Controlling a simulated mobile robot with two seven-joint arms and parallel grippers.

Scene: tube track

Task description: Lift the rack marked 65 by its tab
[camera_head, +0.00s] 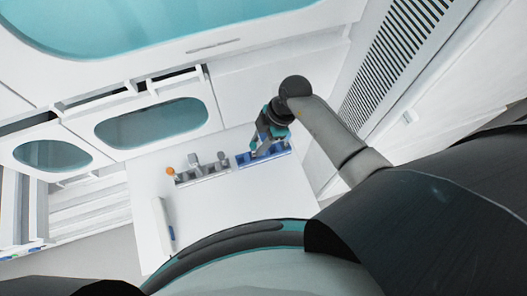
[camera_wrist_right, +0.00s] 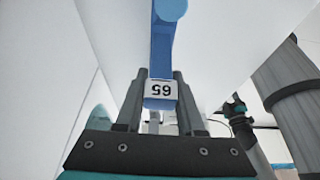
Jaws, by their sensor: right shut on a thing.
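The blue rack (camera_head: 282,150) is at the right back of the white table in the head view. My right gripper (camera_head: 262,151) is over it, pointing down. In the right wrist view the blue rack (camera_wrist_right: 161,50) runs up out of the picture, and its tab (camera_wrist_right: 159,92) carries a white label reading 65, upside down. The tab sits between the two dark fingers of my right gripper (camera_wrist_right: 160,84), which are shut on it. Whether the rack's base touches the table cannot be told. My left gripper is not in view.
A grey rack (camera_head: 203,172) with grey pieces and an orange-topped piece (camera_head: 171,171) stands left of the blue rack. A white box (camera_head: 162,222) with a blue mark lies at the table's left. The table's (camera_head: 215,207) middle front is clear. A slatted wall panel is at the right.

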